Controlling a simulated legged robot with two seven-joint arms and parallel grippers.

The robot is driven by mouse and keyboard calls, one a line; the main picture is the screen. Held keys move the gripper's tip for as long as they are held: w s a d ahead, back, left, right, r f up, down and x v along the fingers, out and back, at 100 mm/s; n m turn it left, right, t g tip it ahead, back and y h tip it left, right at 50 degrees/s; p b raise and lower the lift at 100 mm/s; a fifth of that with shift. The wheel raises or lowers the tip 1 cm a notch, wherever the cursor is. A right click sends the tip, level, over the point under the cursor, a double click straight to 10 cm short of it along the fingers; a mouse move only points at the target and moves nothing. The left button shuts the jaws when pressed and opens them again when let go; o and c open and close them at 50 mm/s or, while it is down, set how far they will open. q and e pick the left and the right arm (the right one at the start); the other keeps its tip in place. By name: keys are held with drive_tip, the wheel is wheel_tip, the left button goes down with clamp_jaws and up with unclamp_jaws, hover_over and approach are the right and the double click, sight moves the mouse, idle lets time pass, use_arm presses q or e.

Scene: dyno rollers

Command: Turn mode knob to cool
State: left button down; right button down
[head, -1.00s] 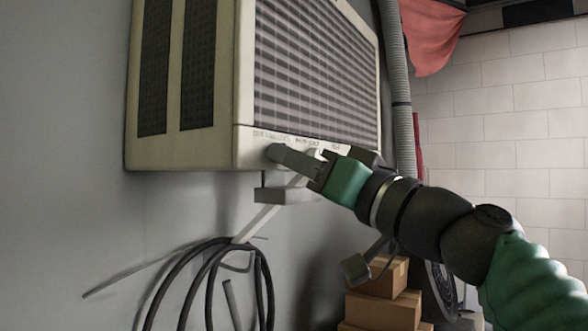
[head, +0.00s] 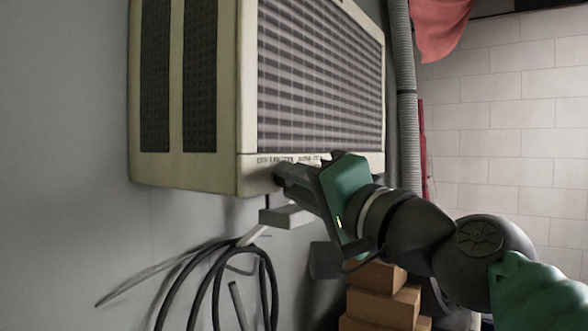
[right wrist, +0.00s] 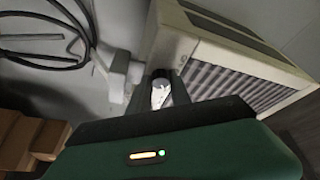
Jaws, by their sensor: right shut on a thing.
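The cream air-conditioner unit (head: 208,175) is on the grey wall in the head view, with a louvred grille (head: 320,85). Small printed labels (head: 275,160) run along the lower front strip. My right gripper (head: 283,175) comes in from the lower right, its fingertips at that strip just below the labels. It is shut on the mode knob, which the fingers hide in the head view. In the right wrist view, a small pale piece, apparently the knob (right wrist: 160,95), shows between the fingers. The knob's setting cannot be read. My left gripper is not in view.
A grey bracket-like block (head: 287,216) is under the unit. A coiled dark cable (head: 190,285) hangs on the wall below. Stacked cardboard boxes (head: 383,305) stand at lower centre right. A ribbed grey conduit (head: 407,130) runs down beside the unit.

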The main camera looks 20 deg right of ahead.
drive_tip(key=shift+m, duration=0.3)
drive_tip(key=c, duration=1.5)
unclamp_jaws()
drive_tip(key=shift+f, duration=0.1)
drive_tip(key=o, duration=0.3)
drive_tip(key=shift+w+d, duration=0.1)
